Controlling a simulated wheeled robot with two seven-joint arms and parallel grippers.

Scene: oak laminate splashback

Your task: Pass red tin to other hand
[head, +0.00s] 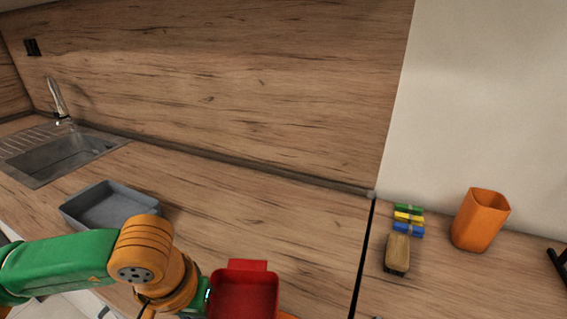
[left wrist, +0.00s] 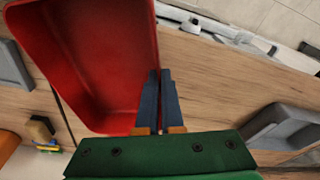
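The red tin (head: 244,291) is an open rectangular tray with a tab on its far edge, at the bottom middle of the head view. It also fills the upper left of the left wrist view (left wrist: 95,60). My left gripper (left wrist: 158,85) has its two dark fingers close together at the tin's side wall, shut on it. In the head view my left gripper (head: 205,298) is at the tin's left side, partly hidden by the wrist. The tin appears held above the counter. My right gripper is not recognisable in either view.
A grey tray (head: 75,213) lies on the counter at left, before the sink (head: 60,158). At right are a brush (head: 397,254), coloured clips or sponges (head: 408,219) and an orange cup (head: 480,220). The middle of the counter is clear, with a dark gap on its right.

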